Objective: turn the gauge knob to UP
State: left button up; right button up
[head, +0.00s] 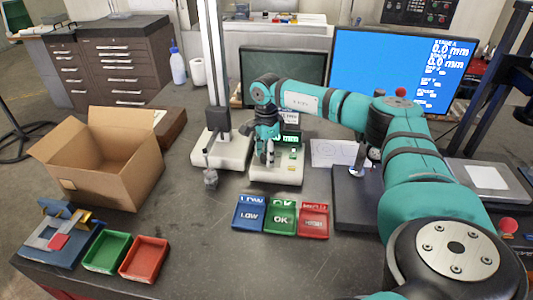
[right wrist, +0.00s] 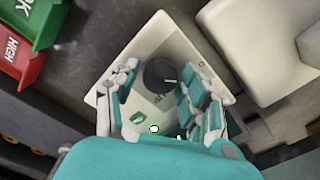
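The gauge box (head: 277,174) is a pale box with a lit green readout (head: 290,138), standing on the bench in the middle of the head view. In the right wrist view its pale face (right wrist: 150,35) carries a dark round knob (right wrist: 158,72) with a short white mark toward the picture's right. A small dark label (right wrist: 158,99), hard to read, lies just below the knob. My right gripper (right wrist: 158,88) is open, with one finger on each side of the knob; I cannot tell whether they touch it. It also shows above the box in the head view (head: 267,158). My left gripper is out of view.
A white stand with a tall column (head: 215,70) is close left of the box. Blue (head: 249,216), green (head: 281,217) and red (head: 314,219) trays lie in front. A cardboard box (head: 105,160) stands at left, and a blue monitor (head: 385,65) behind.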

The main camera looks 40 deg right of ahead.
jog(key=c, duration=0.8)
